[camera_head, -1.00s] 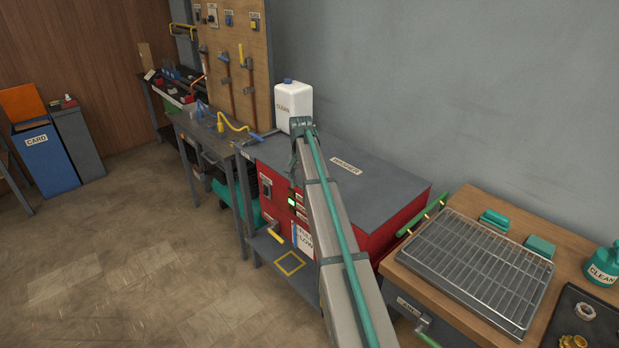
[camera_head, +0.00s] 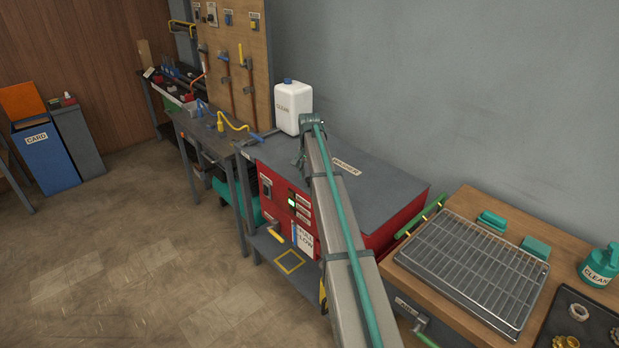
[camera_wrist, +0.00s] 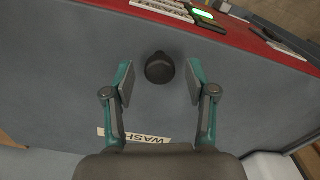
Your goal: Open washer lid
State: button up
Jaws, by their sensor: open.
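The washer is a red box (camera_head: 395,232) with a flat grey lid (camera_head: 385,190) that lies shut on top. A "WASHER" label (camera_head: 347,167) is on the lid, partly covered by my arm in the head view. In the wrist view, a round black knob (camera_wrist: 159,68) stands on the grey lid surface (camera_wrist: 240,110). My gripper (camera_wrist: 158,84) is open, with one finger on each side of the knob and a gap visible on both sides.
A white "CLEAN" jug (camera_head: 293,105) stands at the washer's back left. A wire rack (camera_head: 475,262) on a wooden bench is at right. A tool board (camera_head: 235,60) and grey wall stand behind. The washer front has a green-lit panel (camera_wrist: 203,13).

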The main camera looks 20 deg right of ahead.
jog(key=shift+f, duration=0.85)
jog(key=shift+c, duration=0.2)
grip_shut()
